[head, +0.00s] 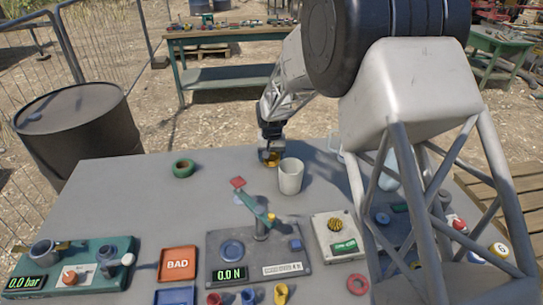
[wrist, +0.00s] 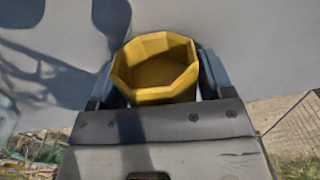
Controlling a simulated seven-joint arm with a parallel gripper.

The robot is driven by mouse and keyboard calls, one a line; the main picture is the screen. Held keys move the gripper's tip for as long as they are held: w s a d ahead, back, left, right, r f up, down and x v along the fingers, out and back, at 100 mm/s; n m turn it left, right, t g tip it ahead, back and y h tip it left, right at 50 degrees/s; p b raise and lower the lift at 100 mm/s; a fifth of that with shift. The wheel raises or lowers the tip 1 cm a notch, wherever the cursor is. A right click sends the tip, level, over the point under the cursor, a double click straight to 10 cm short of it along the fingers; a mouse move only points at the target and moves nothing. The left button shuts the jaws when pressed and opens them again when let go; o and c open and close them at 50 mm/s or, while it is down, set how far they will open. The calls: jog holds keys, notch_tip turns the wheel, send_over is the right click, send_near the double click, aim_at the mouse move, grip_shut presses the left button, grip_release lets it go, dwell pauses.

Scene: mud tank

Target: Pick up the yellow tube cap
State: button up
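The yellow tube cap (head: 269,158) is at the far side of the grey table, just left of a white mug. In the wrist view, the cap (wrist: 157,68) looks like a faceted, hollow yellow ring and sits between both fingers. My gripper (head: 270,150) points down at it, with its blue-grey fingers (wrist: 160,75) against the cap's left and right sides. The cap hides parts of the fingertips. I cannot tell whether the cap rests on the table or is slightly above it.
The white mug (head: 290,178) stands close to the right of my gripper. A green ring (head: 183,168) lies to the left.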

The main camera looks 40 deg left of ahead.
jog(key=c, duration=0.6)
jog(key=shift+r, duration=0.1)
jog(key=shift+r, duration=4.95)
